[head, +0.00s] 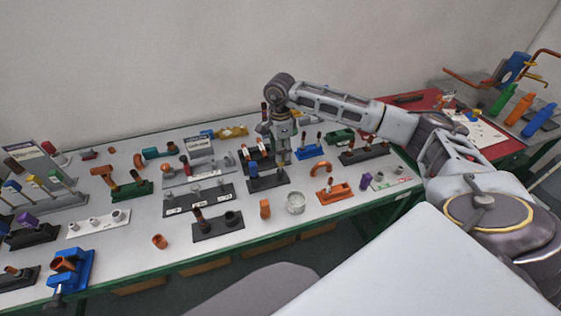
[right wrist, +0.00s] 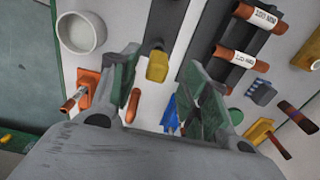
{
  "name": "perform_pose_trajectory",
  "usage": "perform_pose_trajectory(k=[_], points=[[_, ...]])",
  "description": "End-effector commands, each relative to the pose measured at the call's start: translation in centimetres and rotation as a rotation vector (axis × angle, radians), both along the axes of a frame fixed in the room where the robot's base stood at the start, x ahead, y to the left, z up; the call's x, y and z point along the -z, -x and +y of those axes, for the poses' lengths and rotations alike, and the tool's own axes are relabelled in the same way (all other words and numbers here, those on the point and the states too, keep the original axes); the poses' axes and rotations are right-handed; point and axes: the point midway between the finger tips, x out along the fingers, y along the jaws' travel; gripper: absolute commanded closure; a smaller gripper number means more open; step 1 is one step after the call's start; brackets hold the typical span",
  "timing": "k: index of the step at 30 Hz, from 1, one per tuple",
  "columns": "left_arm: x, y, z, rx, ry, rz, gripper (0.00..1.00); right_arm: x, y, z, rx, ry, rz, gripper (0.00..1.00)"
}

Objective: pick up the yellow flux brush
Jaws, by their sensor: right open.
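My right gripper (head: 281,152) points down over the middle of the bench. In the right wrist view its two fingers (right wrist: 162,64) are apart, with nothing held between them. In the head view the gripper hides that spot, above a dark stand with a blue part (head: 267,181). My left gripper is not in view.
A white cup (head: 295,202) stands close in front of the gripper. An orange fixture (head: 334,193) is to its right. Dark racks with copper pieces (right wrist: 236,57) crowd the far side. Another yellow item (head: 232,131) lies at the back. Some bare bench (head: 130,262) shows at the front left.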

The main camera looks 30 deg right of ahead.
Motion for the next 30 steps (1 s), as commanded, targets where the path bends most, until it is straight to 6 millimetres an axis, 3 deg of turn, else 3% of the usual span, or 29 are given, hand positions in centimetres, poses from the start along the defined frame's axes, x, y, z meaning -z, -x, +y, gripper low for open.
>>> perform_pose_trajectory(k=[8, 21, 30], points=[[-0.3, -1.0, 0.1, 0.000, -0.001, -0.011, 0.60, 0.8, 0.1, 0.0, 0.000, 0.001, 0.002, 0.54], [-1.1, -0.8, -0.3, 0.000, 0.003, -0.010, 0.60, 5.0, 0.4, 0.1, 0.000, 0.000, 0.002, 0.54], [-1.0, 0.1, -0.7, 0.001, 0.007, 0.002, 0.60, 5.2, 0.4, 0.1, 0.000, -0.001, 0.000, 0.54]])
